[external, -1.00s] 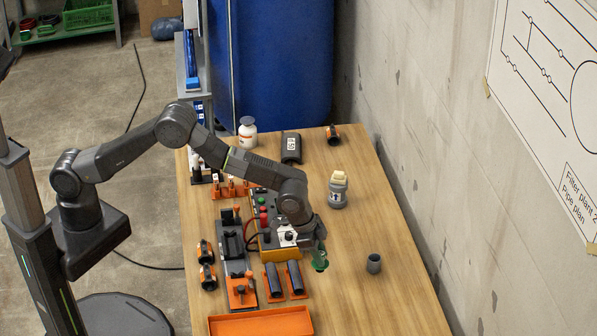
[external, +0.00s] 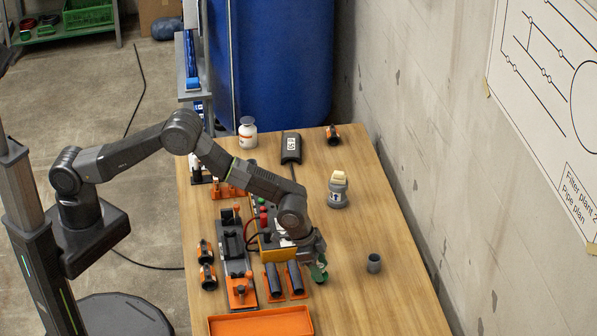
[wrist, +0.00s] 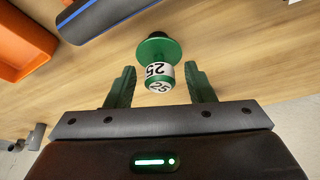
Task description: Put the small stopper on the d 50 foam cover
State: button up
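The small stopper (wrist: 158,52) is green, with a wide round flange and a narrower end that bears a white label reading 25. It shows in the wrist view between the two green fingers of my gripper (wrist: 160,85), with a gap on each side. My gripper is open around its labelled end. In the external view my gripper (external: 318,268) is low over the right-middle of the table, and the stopper is hard to tell from the green fingers. The foam cover (external: 291,157) is a dark block with a white d 50 label, lying toward the table's far end.
An orange tray (external: 260,322) is at the near edge, with two dark pipes in orange holders (external: 284,280) behind it. A grey cup (external: 374,263) stands right of my gripper. A grey container with a tan top (external: 338,190) stands beyond. The table's near right is clear.

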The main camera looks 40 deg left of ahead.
jog(key=shift+r+p, duration=0.25)
jog(key=shift+p, duration=0.05)
jog(key=shift+o, duration=0.4)
jog(key=b+v, duration=0.2)
jog(key=v, duration=0.9)
jog(key=shift+r, duration=0.4)
jog(key=shift+a, duration=0.15)
